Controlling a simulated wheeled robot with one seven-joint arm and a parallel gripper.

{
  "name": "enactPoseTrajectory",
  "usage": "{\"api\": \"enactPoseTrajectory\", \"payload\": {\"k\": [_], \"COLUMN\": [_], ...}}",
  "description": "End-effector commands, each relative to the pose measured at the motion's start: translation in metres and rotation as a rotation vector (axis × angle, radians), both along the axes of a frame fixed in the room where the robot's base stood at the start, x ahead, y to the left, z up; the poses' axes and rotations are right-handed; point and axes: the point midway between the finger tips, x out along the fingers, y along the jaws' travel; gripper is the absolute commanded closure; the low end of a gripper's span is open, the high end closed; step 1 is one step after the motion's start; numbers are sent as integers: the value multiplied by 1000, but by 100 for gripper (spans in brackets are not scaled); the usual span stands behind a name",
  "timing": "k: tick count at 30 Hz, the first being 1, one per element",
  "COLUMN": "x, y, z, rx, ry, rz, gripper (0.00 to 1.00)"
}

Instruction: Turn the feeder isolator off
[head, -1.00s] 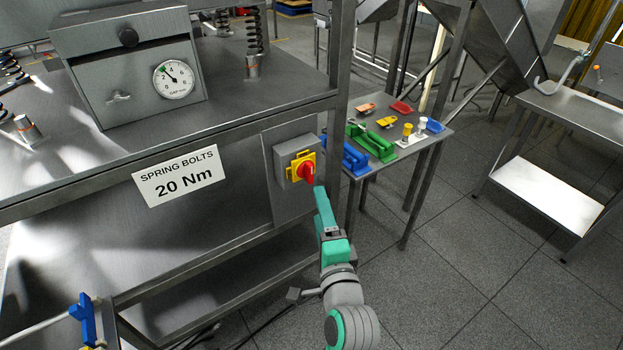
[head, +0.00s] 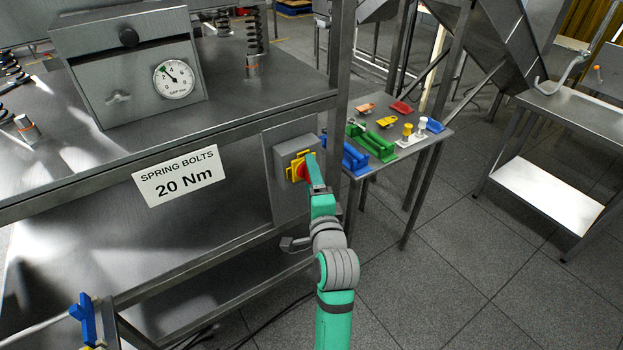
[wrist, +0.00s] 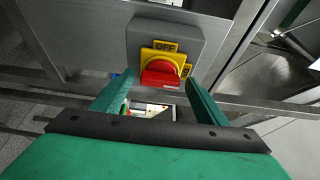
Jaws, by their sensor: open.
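The feeder isolator is a grey box (head: 284,155) on a steel plate below the table edge, with a yellow plate (head: 291,169) and a red rotary handle (head: 302,172). In the wrist view the red handle (wrist: 160,74) lies roughly level across the yellow plate (wrist: 165,56), which reads OFF at the top; a second label at its right is partly hidden. My gripper (wrist: 154,88) is open, its two green fingers left and right of the handle. In the head view my gripper (head: 314,170) is at the handle and partly covers it. I cannot tell whether the fingers touch it.
A sign (head: 180,177) reading SPRING BOLTS 20 Nm hangs left of the isolator. A small side table (head: 433,137) with coloured parts stands close behind at the right. Steel table legs frame the isolator. The floor (head: 470,250) at the right is clear.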

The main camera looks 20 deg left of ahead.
Motion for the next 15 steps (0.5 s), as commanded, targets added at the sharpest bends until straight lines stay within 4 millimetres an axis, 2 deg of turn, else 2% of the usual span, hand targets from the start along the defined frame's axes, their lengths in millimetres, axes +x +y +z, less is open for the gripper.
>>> {"api": "enactPoseTrajectory", "payload": {"k": [6,11,12,15], "x": [0,0,0,0], "y": [0,0,0,0], "z": [0,0,0,0], "rx": [0,0,0,-1], "ry": [0,0,0,0], "rz": [0,0,0,0], "gripper": [33,71,74,74]}}
